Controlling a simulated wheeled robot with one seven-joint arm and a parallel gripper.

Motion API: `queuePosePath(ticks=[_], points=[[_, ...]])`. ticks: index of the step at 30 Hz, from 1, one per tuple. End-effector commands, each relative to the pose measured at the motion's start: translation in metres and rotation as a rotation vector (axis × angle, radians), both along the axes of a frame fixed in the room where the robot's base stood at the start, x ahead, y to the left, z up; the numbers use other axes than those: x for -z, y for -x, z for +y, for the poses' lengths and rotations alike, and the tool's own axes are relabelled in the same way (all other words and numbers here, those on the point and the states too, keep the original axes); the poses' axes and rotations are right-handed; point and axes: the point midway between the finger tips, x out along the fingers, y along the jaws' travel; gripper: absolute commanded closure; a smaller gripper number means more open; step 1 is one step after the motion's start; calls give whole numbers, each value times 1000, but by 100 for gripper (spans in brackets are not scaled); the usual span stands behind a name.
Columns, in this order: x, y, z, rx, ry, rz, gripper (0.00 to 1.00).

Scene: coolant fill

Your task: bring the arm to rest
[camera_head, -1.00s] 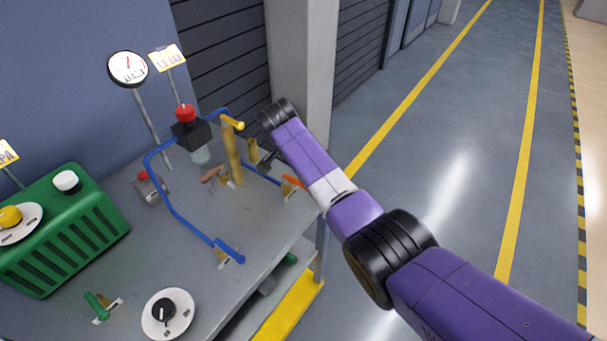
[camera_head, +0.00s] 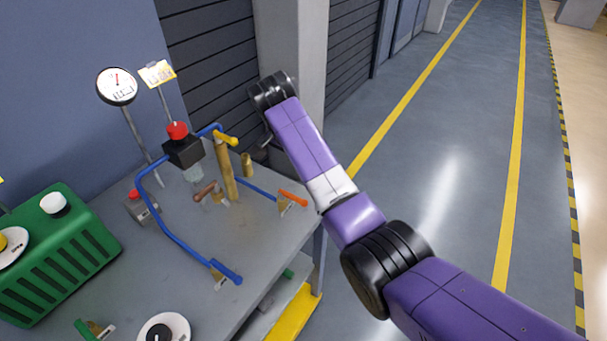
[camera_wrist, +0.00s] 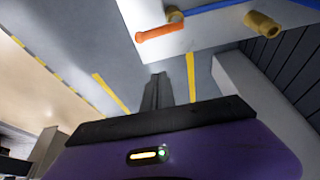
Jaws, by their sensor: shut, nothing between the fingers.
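My arm reaches in from the lower right of the head view and ends beside the grey pillar, above the bench's far right corner. My gripper (camera_wrist: 157,92) shows in the wrist view as dark fingers together, with nothing between them. In the head view the fingers are small and partly hidden by the wrist. In the wrist view an orange-handled valve (camera_wrist: 160,33) and a brass fitting (camera_wrist: 262,24) lie beyond the gripper, apart from it. The orange handle (camera_head: 293,198) also shows in the head view.
The grey bench (camera_head: 245,252) carries blue pipes, a brass post (camera_head: 226,170), a red-capped black block (camera_head: 184,150) and a green unit (camera_head: 55,255). A gauge (camera_head: 116,86) stands behind. The pillar (camera_head: 300,55) is close to my wrist. The floor at right (camera_head: 455,150) is clear.

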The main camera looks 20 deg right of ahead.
Motion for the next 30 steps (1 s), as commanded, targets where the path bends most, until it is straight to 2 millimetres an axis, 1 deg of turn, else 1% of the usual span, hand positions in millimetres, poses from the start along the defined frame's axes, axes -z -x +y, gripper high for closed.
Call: queuePosePath(ticks=[1, 4, 11, 14, 15, 17, 18, 19, 22, 24, 26, 28, 30], points=[[-5, 1, 2, -1, -1, -3, 100], [-12, 2, 4, -2, -1, -1, 100], [-17, 3, 5, -16, 2, 3, 100], [-20, -12, 7, -86, 10, -42, 100], [-24, -21, 9, -123, 14, -76, 100], [-37, -38, 14, -187, 20, -147, 100], [-49, -51, 18, -229, 26, -205, 100], [-56, -59, 21, -262, 31, -247, 100], [-66, -77, 32, -369, 47, -372, 100], [-67, -83, 40, -439, 60, -452, 100], [-64, -84, 46, -496, 75, -518, 100], [-58, -81, 53, -554, 93, -590, 100], [-51, -74, 59, -605, 111, -657, 100]])
